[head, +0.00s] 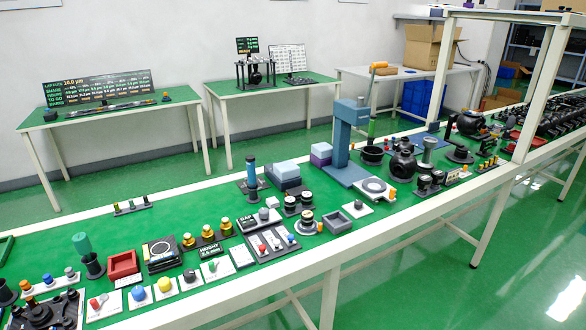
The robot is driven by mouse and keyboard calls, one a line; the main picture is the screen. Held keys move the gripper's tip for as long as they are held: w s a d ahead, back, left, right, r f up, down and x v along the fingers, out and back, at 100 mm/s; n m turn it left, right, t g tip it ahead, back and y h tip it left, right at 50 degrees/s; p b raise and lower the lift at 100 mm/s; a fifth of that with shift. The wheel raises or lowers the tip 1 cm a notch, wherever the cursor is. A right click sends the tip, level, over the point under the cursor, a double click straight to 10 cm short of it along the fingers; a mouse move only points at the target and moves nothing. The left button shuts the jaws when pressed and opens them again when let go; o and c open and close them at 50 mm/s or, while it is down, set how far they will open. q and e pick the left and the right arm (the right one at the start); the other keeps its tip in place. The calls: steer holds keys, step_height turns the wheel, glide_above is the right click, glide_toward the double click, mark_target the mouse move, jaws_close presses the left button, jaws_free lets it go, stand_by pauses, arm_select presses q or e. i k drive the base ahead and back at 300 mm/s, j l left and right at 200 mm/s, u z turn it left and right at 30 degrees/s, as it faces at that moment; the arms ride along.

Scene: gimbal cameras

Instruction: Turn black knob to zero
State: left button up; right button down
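Several dark round parts could be the black knob, and I cannot tell which one is meant. A small black knob-like piece (50,115) sits on the green-topped side table at the left, beside a wide black display (98,90) reading a lap size of 10.0 µm. A dark round knob (263,214) sits on a small panel by the GAP label (247,220) on the long bench. A height readout (210,250) appears to read 0.0 mm. No pointer or zero mark is readable on any knob. Neither of my grippers is in view.
The long green-topped bench (440,195) is crowded with buttons, fixtures and a blue-grey press stand (345,140). A second side table (275,90) holds a small display and a stand. A white frame post (530,95) rises over the bench at the right. Green floor lies between the tables.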

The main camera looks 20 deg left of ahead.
mark_target(189, 276)
steer(key=u, duration=1.35)
